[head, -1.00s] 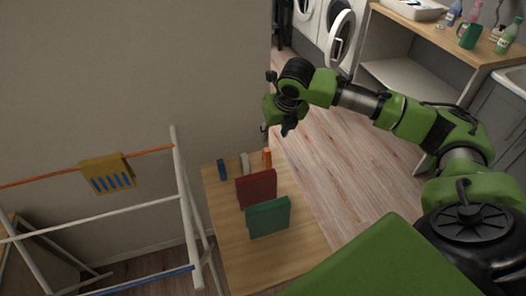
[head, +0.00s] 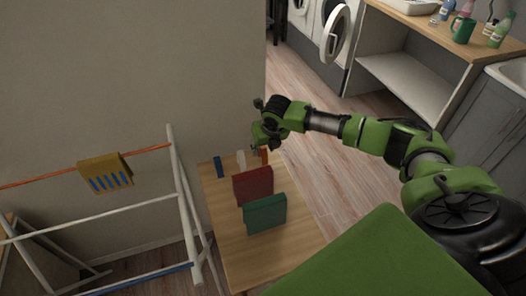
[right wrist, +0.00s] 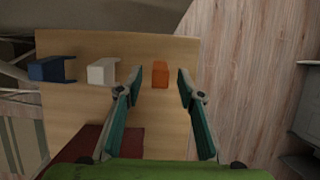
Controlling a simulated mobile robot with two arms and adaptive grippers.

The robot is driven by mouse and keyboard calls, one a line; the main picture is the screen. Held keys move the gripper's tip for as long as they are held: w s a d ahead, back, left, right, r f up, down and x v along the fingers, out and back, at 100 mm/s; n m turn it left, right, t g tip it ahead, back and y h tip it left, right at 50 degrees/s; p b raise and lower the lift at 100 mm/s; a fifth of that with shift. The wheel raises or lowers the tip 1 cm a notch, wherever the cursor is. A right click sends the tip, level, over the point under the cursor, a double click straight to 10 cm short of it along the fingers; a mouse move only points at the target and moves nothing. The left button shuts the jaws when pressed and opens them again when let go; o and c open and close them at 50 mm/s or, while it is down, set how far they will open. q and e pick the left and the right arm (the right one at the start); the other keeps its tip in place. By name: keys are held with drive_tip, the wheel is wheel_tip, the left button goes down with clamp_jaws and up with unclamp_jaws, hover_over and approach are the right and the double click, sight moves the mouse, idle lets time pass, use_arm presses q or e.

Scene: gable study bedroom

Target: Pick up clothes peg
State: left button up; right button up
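Several small clothes pegs stand in a row at the far end of a wooden table (head: 245,252). The blue peg (head: 218,167) is left, the white peg (head: 241,160) is in the middle and the orange peg (head: 264,156) is right. The right wrist view also shows the blue (right wrist: 50,69), white (right wrist: 102,71) and orange (right wrist: 160,74) pegs. My right gripper (right wrist: 159,90) is open and empty, its fingertips to either side of the orange peg's line. In the head view it (head: 264,143) hangs just above that peg. My left gripper is not in view.
A drying rack (head: 185,205) with a yellow cloth (head: 104,171) stands left of the table. A wall is behind. Open wooden floor lies to the right.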

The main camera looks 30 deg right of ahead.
drive_tip(key=shift+w+f, duration=0.1)
drive_tip(key=shift+f, duration=0.15)
drive_tip(key=c, duration=0.9)
drive_tip(key=shift+r, duration=0.1)
